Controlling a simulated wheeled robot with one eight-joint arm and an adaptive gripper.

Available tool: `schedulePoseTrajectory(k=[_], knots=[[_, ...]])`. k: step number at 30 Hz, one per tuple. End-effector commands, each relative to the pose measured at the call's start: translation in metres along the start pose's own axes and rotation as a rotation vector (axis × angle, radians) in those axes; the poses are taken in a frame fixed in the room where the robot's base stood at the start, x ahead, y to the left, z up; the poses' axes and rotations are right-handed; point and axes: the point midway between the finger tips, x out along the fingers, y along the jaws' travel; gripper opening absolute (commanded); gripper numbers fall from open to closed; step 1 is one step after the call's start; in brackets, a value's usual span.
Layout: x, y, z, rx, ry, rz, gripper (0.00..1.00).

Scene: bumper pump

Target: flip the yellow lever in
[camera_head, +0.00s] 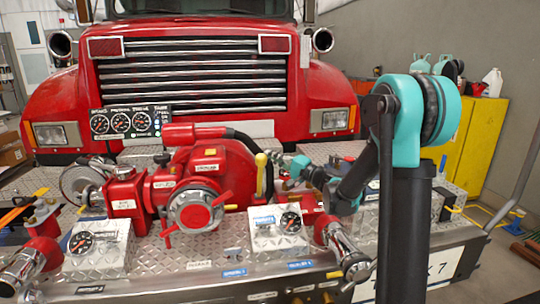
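The yellow lever (261,176) stands roughly upright on the front bumper pump, just right of the red pump body (210,170). It has a rounded yellow knob at its top. My gripper (281,170) is just right of the lever, its tip pointing left towards it at about the height of the upper shaft. A small gap seems to lie between them, but I cannot tell whether they touch. The fingers are small and partly hidden by the gripper's own body, so their opening is not clear.
A gauge box (277,231) sits below the lever, and a chrome-ended outlet (342,248) is below my arm. A black hose (255,145) curves behind the lever. Another gauge box (98,245) stands at the left. The red truck's grille (190,75) is behind.

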Motion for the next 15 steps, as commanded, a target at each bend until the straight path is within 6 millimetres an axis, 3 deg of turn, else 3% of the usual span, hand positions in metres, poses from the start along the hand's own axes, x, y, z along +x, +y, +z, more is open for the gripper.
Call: schedulePoseTrajectory(k=[1, 15], knots=[[-0.0013, 0.0002, 0.0072, -0.001, -0.013, 0.000, 0.00], [-0.0009, 0.0005, 0.0095, -0.001, -0.018, 0.001, 0.00]])
